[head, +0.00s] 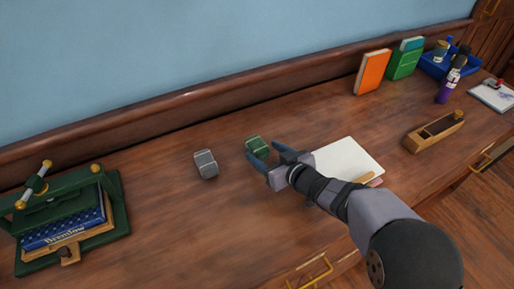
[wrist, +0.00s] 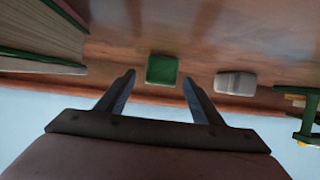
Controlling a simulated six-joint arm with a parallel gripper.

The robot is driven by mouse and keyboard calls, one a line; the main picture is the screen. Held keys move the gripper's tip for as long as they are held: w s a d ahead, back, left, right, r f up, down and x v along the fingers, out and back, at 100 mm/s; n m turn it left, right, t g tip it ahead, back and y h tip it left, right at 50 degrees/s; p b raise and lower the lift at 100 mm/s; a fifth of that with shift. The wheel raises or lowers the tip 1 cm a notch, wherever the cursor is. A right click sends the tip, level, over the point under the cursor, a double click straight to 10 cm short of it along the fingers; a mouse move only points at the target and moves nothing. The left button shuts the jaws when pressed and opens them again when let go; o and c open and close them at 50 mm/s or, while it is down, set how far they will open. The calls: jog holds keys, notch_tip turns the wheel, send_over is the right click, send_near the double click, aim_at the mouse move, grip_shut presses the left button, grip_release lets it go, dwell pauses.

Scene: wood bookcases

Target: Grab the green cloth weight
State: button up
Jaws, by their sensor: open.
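The green cloth weight (head: 257,146) is a small block on the wooden desktop, near the middle of the head view. In the wrist view the green weight (wrist: 162,69) lies between the lines of my two fingers, just beyond their tips. My gripper (head: 264,152) is open and empty, with its fingers pointing at the green weight. The open fingers also show in the wrist view (wrist: 158,78). Whether a finger touches the weight cannot be told. A similar grey weight (head: 206,164) sits to the left of the green one in the head view, and it shows at right in the wrist view (wrist: 236,83).
A green book press (head: 115,215) holding books stands at left. White paper (head: 345,158) lies under and beside my arm. Orange (head: 372,72) and green (head: 404,63) books, a blue tray (head: 462,66) and a wood plane (head: 434,132) are to the right. The desk's back ledge (head: 190,95) runs behind.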

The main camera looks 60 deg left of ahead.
aim_at(257, 146)
jog(key=shift+p+x, duration=0.45)
jog(key=shift+x, duration=2.15)
jog(key=c, duration=1.4)
jog(key=shift+r, duration=0.15)
grip_shut()
jog(key=shift+r, duration=0.1)
notch_tip(257, 146, up, 10)
jog(key=shift+f+p, duration=0.1)
jog(key=shift+p, duration=0.65)
